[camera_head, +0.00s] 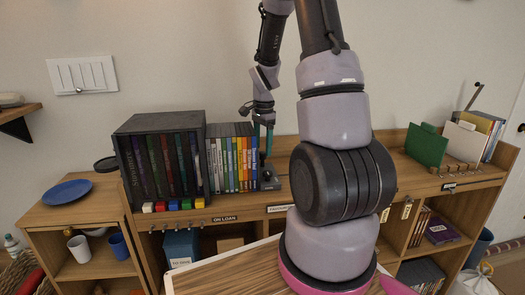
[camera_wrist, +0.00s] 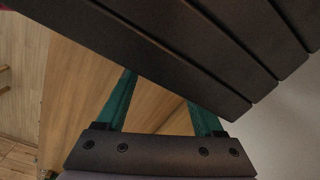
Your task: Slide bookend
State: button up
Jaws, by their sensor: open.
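The dark grey bookend (camera_head: 270,182) stands on the wooden shelf top at the right end of a row of DVD cases (camera_head: 232,160), close against the last case. My gripper (camera_head: 264,152) is open, with teal fingers pointing down at the bookend's upper part. I cannot tell in the head view whether they touch it. In the wrist view, the gripper (camera_wrist: 168,100) has its fingers spread. Dark slabs, apparently case tops (camera_wrist: 190,45), cover the finger ends, and I cannot make out the bookend there.
A black box of dark cases (camera_head: 160,165) stands left of the row, with coloured blocks in front. Bare wooden top (camera_head: 283,150) lies right of the bookend, partly hidden by my arm. A green card (camera_head: 426,145) and a peg rack (camera_head: 455,170) stand far right.

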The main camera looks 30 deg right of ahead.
jog(key=shift+f, duration=0.95)
jog(key=shift+c, duration=0.3)
grip_shut()
dwell(0.5)
